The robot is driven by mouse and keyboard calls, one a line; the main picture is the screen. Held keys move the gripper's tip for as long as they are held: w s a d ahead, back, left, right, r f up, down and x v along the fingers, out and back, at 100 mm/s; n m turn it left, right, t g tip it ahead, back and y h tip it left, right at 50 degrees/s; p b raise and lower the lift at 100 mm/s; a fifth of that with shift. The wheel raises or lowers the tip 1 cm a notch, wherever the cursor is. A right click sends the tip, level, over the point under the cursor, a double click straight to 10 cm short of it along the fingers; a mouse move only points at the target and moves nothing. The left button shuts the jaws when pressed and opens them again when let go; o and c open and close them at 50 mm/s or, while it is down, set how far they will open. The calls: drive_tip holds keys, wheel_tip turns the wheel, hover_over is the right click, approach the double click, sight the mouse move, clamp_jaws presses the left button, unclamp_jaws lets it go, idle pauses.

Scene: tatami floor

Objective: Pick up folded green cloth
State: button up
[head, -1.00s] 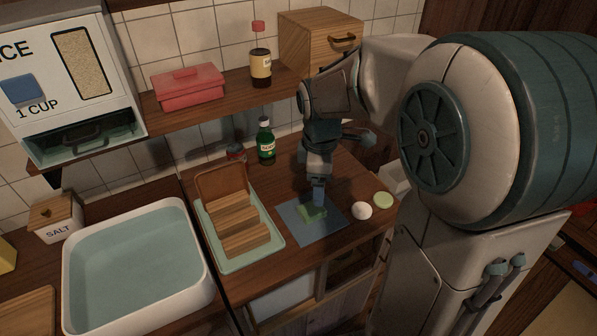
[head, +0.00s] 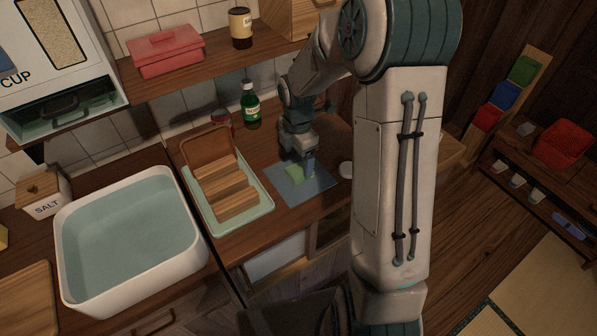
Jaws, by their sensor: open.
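The folded green cloth (head: 294,173) lies on a blue mat (head: 293,194) on the wooden counter, in the head view. My gripper (head: 309,174) points down at the cloth's right side, close to it. It is open. Whether a finger touches the cloth or the mat I cannot tell. Part of the cloth is hidden behind the gripper.
Left of the mat stands a pale green tray (head: 261,204) with wooden blocks. A green bottle (head: 250,106) stands behind. A white round thing (head: 346,169) is right of the mat, partly hidden by my arm. A white water basin (head: 187,262) is at left.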

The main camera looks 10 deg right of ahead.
sight(299, 169)
drive_tip(key=shift+d+f+p, duration=0.1)
drive_tip(key=shift+f+p, duration=0.25)
drive_tip(key=shift+f, duration=2.35)
drive_tip(key=c, duration=1.1)
drive_tip(key=shift+c, duration=0.2)
drive_tip(key=shift+r, duration=0.15)
drive_tip(key=shift+r, duration=0.5)
wheel_tip(299, 169, up, 3)
drive_tip(key=shift+f, duration=0.1)
drive_tip(key=s+d+r, duration=0.1)
drive_tip(key=d+r, duration=0.2)
drive_tip(key=d, duration=0.2)
drive_tip(key=s+d+r+b, duration=0.1)
drive_tip(key=d+r, duration=0.3)
drive_tip(key=d, duration=0.2)
drive_tip(key=shift+s+d, duration=0.2)
drive_tip(key=shift+s, duration=0.15)
